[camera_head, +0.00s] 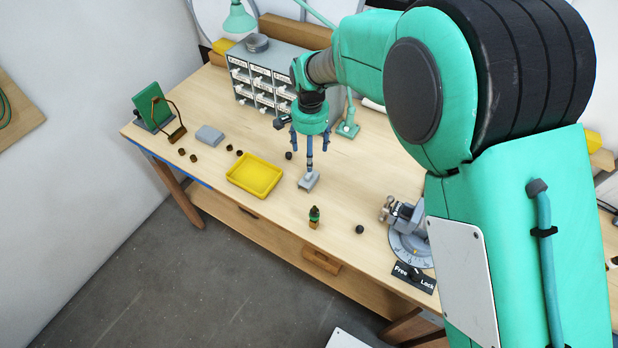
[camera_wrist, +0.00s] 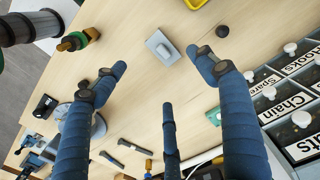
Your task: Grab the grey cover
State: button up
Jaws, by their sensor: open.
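A small grey cover (camera_head: 309,182) with a raised middle lies on the wooden table, to the right of the yellow tray. In the wrist view the grey cover (camera_wrist: 160,45) lies flat, beyond the fingertips and roughly between the two longer-looking fingers. My gripper (camera_head: 310,150) points down over it, its blue fingers spread. The wrist view shows my gripper (camera_wrist: 163,85) open and empty, with a third finger lower in the picture. One finger overlaps the cover in the head view, so I cannot tell the exact gap.
The yellow tray (camera_head: 254,176) stands left of the cover. A dark round knob (camera_head: 289,155) and a green-and-brass socket (camera_head: 314,216) are close by. A drawer cabinet (camera_head: 268,75) stands behind. A grey block (camera_head: 210,135) lies further left. A vise-like fixture (camera_head: 408,220) is at right.

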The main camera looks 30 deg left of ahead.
dwell(0.3)
send_over(311, 179)
jog(key=shift+s+a+f, duration=0.1)
jog(key=shift+s+f, duration=0.05)
jog(key=shift+f, duration=4.1)
jog(key=shift+f, duration=2.6)
jog(key=c, duration=1.3)
